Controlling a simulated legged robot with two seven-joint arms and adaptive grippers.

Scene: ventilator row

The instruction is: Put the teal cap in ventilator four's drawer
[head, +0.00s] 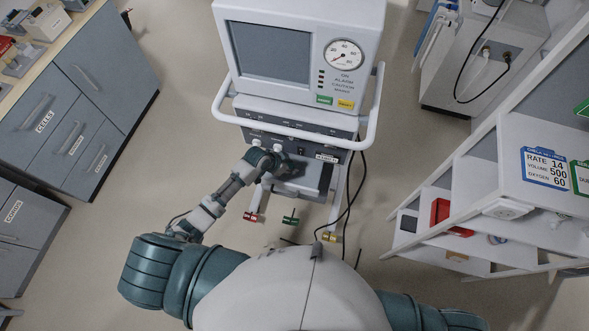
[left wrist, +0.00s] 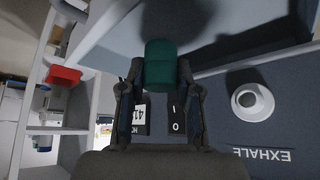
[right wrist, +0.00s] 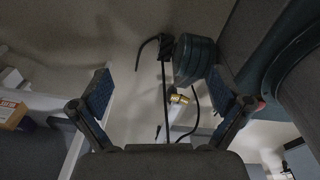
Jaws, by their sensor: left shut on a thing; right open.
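The teal cap (left wrist: 158,65) sits between the fingertips of my left gripper (left wrist: 157,85), which is shut on it. In the head view my left gripper (head: 286,168) is at the lower front of a white ventilator (head: 365,45), just under its front bar; the cap cannot be made out there. In the left wrist view the cap is in front of a grey-blue panel edge (left wrist: 105,30); whether this is the drawer, and whether the two touch, I cannot tell. The ventilator's number is not readable. My right gripper (right wrist: 165,103) is open and empty, low down.
The ventilator's front panel has a white EXHALE port (left wrist: 253,101) and a switch (left wrist: 177,116). Black cables (head: 352,205) hang at its right side. Shelves (head: 480,170) with a red box (head: 441,212) stand right, grey cabinets (head: 90,90) left. Open floor lies between.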

